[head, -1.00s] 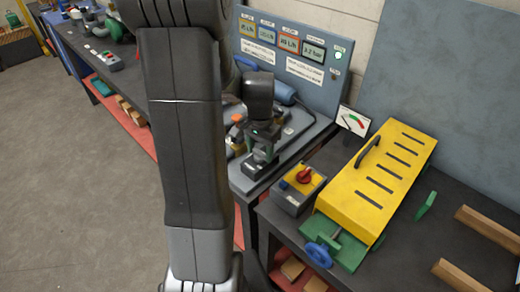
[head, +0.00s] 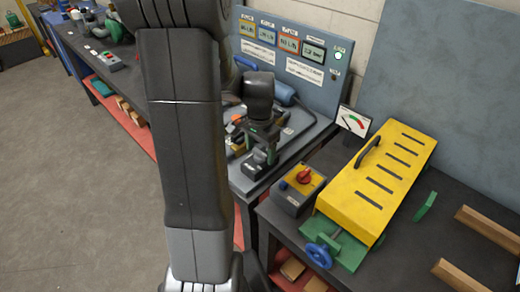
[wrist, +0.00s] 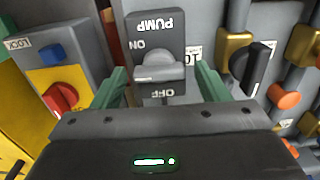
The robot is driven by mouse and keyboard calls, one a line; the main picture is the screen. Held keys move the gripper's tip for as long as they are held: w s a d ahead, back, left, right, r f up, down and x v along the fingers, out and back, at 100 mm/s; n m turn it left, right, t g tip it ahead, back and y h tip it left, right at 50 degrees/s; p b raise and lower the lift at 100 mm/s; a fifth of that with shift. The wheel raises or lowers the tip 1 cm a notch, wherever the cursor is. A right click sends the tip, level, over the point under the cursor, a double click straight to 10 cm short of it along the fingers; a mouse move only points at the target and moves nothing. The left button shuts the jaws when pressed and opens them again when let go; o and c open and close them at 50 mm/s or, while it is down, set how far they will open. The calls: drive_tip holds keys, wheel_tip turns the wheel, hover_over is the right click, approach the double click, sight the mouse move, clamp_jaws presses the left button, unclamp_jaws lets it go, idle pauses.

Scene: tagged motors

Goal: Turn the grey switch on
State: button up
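The grey switch (wrist: 160,65) sits on a dark box (wrist: 157,30) marked PUMP, with ON and OFF at its two ends; the lettering is upside down in the wrist view. The grey lever stands between the two words, and I cannot tell surely which way it is set. My gripper (wrist: 160,88) is open, with one green finger on each side of the box's OFF end and nothing between them but the box. In the head view my gripper (head: 264,146) is over the dark switch box (head: 255,166), which it partly hides.
A box with a red knob (head: 304,175) and blue button stands to the right, beside a yellow slotted cover (head: 385,175). Brass valves with a black handle (wrist: 257,68) and orange knobs (wrist: 284,97) lie close on the other side. An upright panel (head: 290,65) stands behind.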

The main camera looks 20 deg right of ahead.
sight(260, 152)
wheel_tip(260, 152, up, 14)
idle(0.7)
drive_tip(key=shift+f, duration=0.25)
wheel_tip(260, 152, down, 14)
drive_tip(key=shift+r, duration=0.2)
idle(0.5)
drive_tip(key=shift+r, duration=0.1)
